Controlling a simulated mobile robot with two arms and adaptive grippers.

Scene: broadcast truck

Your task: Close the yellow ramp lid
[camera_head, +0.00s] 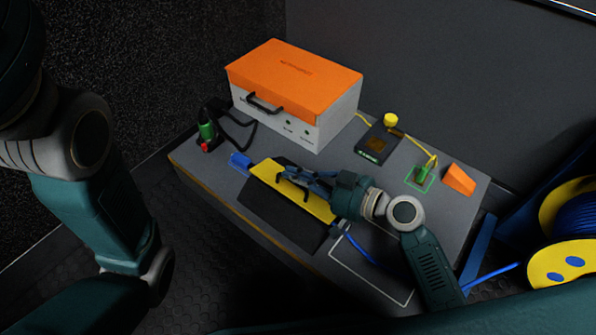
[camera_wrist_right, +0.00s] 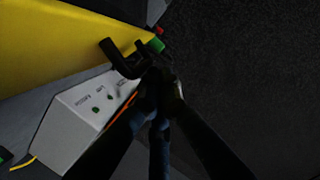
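The yellow ramp lid (camera_head: 318,207) shows as a slanting yellow strip along a black ramp panel (camera_head: 278,217), near the front of the grey table. A black handle stands on its yellow face; the handle shows clearly in the right wrist view (camera_wrist_right: 117,57). My right gripper (camera_head: 290,174) reaches over the lid from the right. In the right wrist view its dark fingers (camera_wrist_right: 160,88) come together at the lower end of the handle and look shut on it, though the contact is dim. My left arm is at the left, with its gripper out of view.
An orange-topped white case (camera_head: 327,127) stands behind the lid. A green and black item (camera_head: 207,131) is at the left corner. A dark box with a yellow knob (camera_head: 391,120) and an orange wedge (camera_head: 459,180) stand right. A blue cable reel (camera_head: 574,210) is beside the table.

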